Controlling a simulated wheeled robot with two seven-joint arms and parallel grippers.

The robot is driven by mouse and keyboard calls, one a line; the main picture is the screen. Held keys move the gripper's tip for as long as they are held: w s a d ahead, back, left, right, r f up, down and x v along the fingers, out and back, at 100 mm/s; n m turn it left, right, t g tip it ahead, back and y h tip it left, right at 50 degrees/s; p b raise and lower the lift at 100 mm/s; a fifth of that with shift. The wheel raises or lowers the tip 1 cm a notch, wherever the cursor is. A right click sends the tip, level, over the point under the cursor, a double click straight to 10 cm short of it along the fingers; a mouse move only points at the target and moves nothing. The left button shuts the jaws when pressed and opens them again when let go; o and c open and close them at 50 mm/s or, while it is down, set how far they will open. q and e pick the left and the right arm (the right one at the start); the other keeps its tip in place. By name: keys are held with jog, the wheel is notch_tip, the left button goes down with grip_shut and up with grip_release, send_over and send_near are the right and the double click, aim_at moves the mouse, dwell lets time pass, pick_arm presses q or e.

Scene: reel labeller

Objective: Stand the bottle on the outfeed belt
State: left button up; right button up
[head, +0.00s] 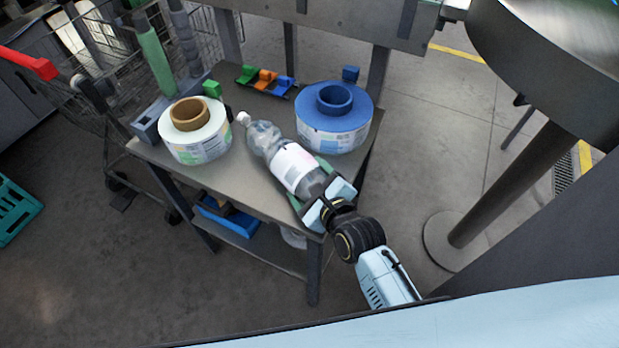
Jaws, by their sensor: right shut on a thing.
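A clear plastic bottle (265,143) with a pale cap and a white label is over the small grey table (251,186), its cap end pointing to the upper left. My right gripper (309,181) is shut on the lower part of the bottle, its fingers along both sides of it. I cannot tell whether the bottle touches the tabletop. My left gripper is not in view. No outfeed belt can be made out with certainty; a grey machine beam (335,22) crosses the top of the view.
A white label reel (205,143) stands left of the bottle and a blue reel (350,117) right of it. Small coloured blocks (265,78) lie at the table's back. A wire cart (110,50) stands at left, a round grey machine part (560,60) at upper right.

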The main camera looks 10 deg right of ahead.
jog(key=shift+w+r, duration=0.15)
jog(key=shift+r, duration=0.2)
jog(key=o, duration=1.8)
jog(key=shift+s+f, duration=0.2)
jog(key=shift+f, duration=0.15)
jog(key=shift+c, duration=0.2)
